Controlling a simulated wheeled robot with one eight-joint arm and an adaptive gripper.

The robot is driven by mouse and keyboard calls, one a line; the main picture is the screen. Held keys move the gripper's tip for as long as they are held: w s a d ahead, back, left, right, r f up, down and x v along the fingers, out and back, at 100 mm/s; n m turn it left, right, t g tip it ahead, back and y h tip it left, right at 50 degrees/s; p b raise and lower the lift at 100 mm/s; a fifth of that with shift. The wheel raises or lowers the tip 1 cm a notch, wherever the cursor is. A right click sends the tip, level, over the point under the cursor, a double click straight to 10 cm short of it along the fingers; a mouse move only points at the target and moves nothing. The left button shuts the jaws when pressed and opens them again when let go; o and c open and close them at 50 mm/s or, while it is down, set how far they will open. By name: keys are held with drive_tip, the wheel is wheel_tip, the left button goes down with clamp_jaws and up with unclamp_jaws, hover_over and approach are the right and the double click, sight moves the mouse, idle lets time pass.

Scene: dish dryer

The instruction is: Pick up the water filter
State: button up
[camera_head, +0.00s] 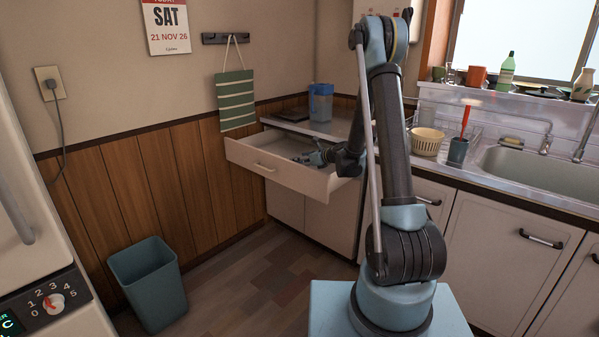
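A blue, semi-clear jug (320,102), which looks like the water filter, stands upright on the counter in the back corner. My gripper (303,158) is at the open drawer (282,175), in front of the jug and lower than it, apart from it. The gripper's fingers point left and are small and dark against the drawer, so I cannot tell whether they are open or whether they hold anything. The right part of the drawer is hidden behind my arm.
A dark flat item (293,114) lies left of the jug. A blue bin (149,284) stands on the floor.

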drive_tip(key=shift+x, duration=1.05)
drive_tip(key=c, duration=1.2)
